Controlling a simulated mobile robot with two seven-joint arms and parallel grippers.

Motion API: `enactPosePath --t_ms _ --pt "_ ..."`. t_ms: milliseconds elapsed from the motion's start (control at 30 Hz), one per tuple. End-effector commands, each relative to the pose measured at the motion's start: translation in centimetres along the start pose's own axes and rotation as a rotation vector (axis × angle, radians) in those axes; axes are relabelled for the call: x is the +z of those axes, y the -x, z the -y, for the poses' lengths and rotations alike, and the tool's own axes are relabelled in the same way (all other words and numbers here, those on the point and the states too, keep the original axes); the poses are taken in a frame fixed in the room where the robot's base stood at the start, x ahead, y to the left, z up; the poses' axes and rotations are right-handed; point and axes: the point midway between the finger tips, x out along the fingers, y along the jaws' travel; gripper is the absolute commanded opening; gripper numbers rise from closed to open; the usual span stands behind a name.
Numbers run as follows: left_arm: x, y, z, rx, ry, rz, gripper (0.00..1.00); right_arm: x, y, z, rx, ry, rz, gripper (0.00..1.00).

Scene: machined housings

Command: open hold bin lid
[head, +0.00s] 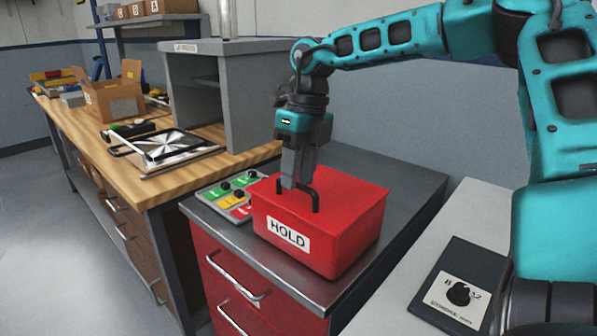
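The red hold bin (335,246) stands on the dark top of a red drawer cabinet, with a white HOLD label (288,236) on its front. Its flat red lid (345,195) lies down on the bin, closed. A black arched handle (315,196) stands up from the lid near its front left. My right gripper (290,180) points straight down from above, its grey fingers right at the handle and overlapping it in view. I cannot tell whether the fingers are shut on the handle or only around it. My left gripper is out of view.
A panel of green, yellow and red fields with black knobs (232,195) lies left of the bin. Behind is a grey open cabinet (215,100). A wooden workbench (160,185) holds a cardboard box (112,98). A dark plate with a knob (452,290) lies on the right surface.

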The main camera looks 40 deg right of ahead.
Motion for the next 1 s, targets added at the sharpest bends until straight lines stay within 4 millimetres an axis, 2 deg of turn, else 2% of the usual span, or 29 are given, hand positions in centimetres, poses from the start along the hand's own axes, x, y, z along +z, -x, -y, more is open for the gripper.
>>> enactPosePath --t_ms 167,567,1000 --pt "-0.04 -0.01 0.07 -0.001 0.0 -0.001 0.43 0.0 0.01 0.0 0.0 0.0 0.0 0.38" --pt "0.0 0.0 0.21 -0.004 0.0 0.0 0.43 0.0 0.04 0.01 0.0 0.0 0.0 0.0" --pt "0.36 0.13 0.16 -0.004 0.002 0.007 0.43 0.01 0.06 0.01 0.0 0.0 0.001 0.0"
